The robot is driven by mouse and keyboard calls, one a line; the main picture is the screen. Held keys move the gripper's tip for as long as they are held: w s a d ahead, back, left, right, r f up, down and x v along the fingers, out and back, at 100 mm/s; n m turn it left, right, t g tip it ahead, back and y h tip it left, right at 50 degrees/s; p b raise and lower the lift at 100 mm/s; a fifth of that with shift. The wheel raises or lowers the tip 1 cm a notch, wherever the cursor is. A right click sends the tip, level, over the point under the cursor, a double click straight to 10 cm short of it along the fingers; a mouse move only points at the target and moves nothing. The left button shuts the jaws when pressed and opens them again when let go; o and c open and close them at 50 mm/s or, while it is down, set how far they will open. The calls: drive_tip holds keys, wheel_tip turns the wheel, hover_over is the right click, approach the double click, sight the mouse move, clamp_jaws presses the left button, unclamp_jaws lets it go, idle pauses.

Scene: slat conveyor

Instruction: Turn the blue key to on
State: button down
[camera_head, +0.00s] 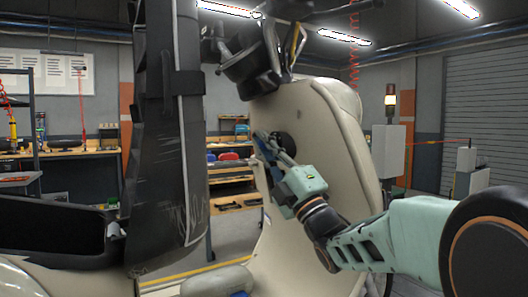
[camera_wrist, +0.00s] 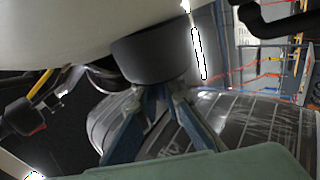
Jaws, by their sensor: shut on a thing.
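A cream scooter front panel (camera_head: 325,125) stands upright in the head view, with a dark round lock housing (camera_head: 287,143) on it. My gripper (camera_head: 272,148) is at this housing, its blue-grey fingers reaching in from the lower right. In the wrist view the housing is a black cylinder (camera_wrist: 150,55), and my fingertips (camera_wrist: 162,94) come close together right at its face. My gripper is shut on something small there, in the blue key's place. The key itself is hidden by the fingers, so its turn angle cannot be told.
The handlebar (camera_head: 255,65) with dark parts is above the panel. Workbenches (camera_head: 85,150) and a signal lamp post (camera_head: 390,100) are farther back.

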drive_tip(key=shift+s+r+b, duration=0.1)
drive_tip(key=shift+b, duration=0.65)
drive_tip(key=shift+r+t+y, duration=0.15)
drive_tip(key=shift+t+y, duration=0.15)
drive_tip(key=c, duration=1.9)
unclamp_jaws()
drive_tip(key=shift+d+f, duration=0.15)
drive_tip(key=shift+f, duration=0.35)
drive_tip(key=v, duration=1.1)
drive_tip(key=shift+s+d, duration=0.2)
drive_tip(key=shift+s, duration=0.15)
